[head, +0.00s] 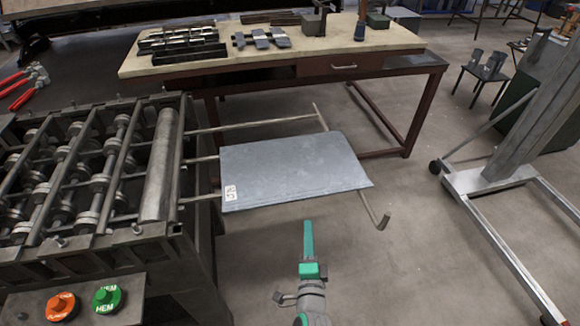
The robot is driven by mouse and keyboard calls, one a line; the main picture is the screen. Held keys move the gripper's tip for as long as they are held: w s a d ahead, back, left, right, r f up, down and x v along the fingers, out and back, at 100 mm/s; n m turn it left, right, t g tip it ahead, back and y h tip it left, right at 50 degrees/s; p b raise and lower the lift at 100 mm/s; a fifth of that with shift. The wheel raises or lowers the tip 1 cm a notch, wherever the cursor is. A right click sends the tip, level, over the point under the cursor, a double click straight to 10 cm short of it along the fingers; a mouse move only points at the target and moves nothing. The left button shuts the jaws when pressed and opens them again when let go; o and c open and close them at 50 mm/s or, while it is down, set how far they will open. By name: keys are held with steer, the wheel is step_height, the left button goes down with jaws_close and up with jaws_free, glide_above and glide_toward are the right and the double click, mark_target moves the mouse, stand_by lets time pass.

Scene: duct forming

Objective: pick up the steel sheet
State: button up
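The steel sheet (290,172) is a flat grey rectangle with a small white label near its front left corner. It lies level on metal support bars (255,126) that reach out from the right side of the roll-forming machine. My gripper (308,228) is green and sits at the lower middle of the head view, in front of the sheet's front edge. It appears apart from the sheet. I see the gripper edge-on, so its finger gap does not show.
The roll-forming machine (160,165) with orange and green buttons fills the left. A workbench (285,60) with tools stands behind the sheet. A bent bar end (382,220) juts out at the sheet's front right. A wheeled metal frame (495,178) stands right. Floor between is clear.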

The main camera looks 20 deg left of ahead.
mark_target(303, 190)
steer(key=shift+m+y, duration=0.4)
steer(key=shift+y, duration=0.1)
steer(key=x, duration=0.4)
steer(key=r+x, duration=0.1)
steer(key=x, duration=0.4)
steer(key=a+r+x, duration=0.1)
steer(key=x, duration=0.4)
steer(key=shift+s+r, duration=0.1)
steer(key=shift+s, duration=0.1)
steer(key=shift+w, duration=0.3)
steer(key=shift+a, duration=0.15)
steer(key=shift+s, duration=0.1)
jaws_close()
